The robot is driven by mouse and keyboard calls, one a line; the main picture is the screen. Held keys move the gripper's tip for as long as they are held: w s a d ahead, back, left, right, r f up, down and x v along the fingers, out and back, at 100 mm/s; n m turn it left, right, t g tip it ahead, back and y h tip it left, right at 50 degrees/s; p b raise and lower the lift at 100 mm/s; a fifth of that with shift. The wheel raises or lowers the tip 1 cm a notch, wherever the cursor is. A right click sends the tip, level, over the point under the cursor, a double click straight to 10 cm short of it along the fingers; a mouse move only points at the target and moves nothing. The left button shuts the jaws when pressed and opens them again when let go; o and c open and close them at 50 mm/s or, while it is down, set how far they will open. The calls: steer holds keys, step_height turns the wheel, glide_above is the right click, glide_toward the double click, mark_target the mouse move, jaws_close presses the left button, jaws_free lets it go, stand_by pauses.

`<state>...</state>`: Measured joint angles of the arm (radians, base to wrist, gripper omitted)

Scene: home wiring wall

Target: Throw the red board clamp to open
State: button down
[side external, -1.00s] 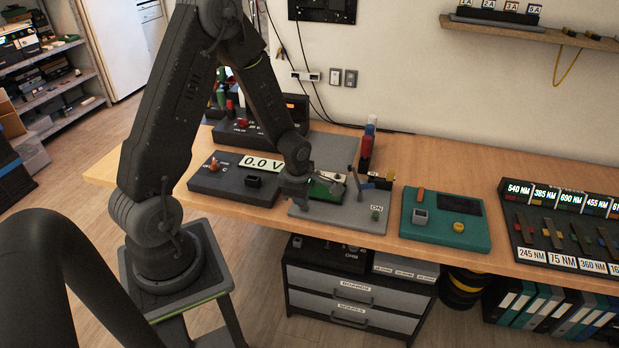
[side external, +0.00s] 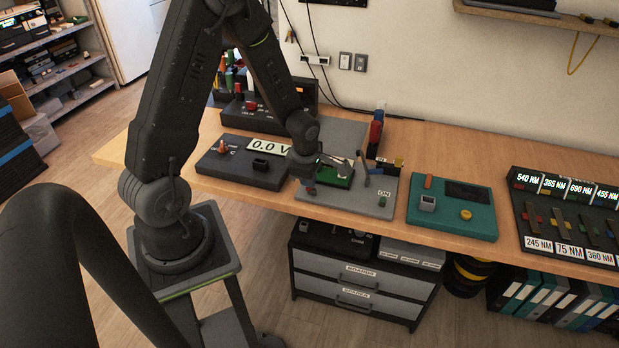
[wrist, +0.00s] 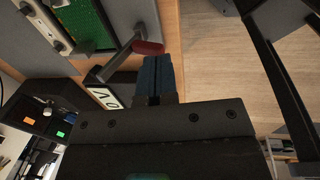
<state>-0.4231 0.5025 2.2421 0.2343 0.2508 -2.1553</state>
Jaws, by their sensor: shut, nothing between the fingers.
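The red board clamp (wrist: 148,47) has a red grip on the end of a grey lever. In the wrist view it lies just beyond my fingertips, and I cannot tell whether they touch it. In the side view a small red spot (side external: 310,190), apparently its grip, shows just below my gripper (side external: 304,177). The clamp's base is partly hidden there. My gripper (wrist: 157,60) is shut and empty, its blue-faced fingers together. The green board (wrist: 86,22) lies on the grey panel beside the lever. It also shows in the side view (side external: 335,174).
A black meter box (side external: 225,172) with a "0.0 V" display (side external: 269,147) stands left of the panel. A second lever (side external: 363,162) rises at the panel's right. A teal unit (side external: 453,208) sits further right. The table's front edge is close to the panel.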

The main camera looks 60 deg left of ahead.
steer(key=shift+w+a+r, duration=0.1)
steer(key=shift+r, duration=0.4)
step_height(320, 180, up, 4)
steer(key=shift+w+a+f, duration=0.1)
steer(key=s+d+r, duration=0.4)
steer(key=r, duration=0.1)
steer(key=shift+s+d+r, duration=0.35)
steer(key=shift+s+d, duration=0.05)
steer(key=s+d+r+m+t, duration=0.1)
steer(key=s+d+r+m, duration=0.1)
steer(key=r+m, duration=0.3)
steer(key=s+d+r+m+t, duration=0.2)
steer(key=d+r+m, duration=0.3)
steer(key=m, duration=0.8)
steer(key=s+d+r+m+t+h, duration=0.1)
steer(key=s+d+r+m, duration=0.3)
steer(key=m, duration=0.5)
steer(key=shift+r, duration=0.9)
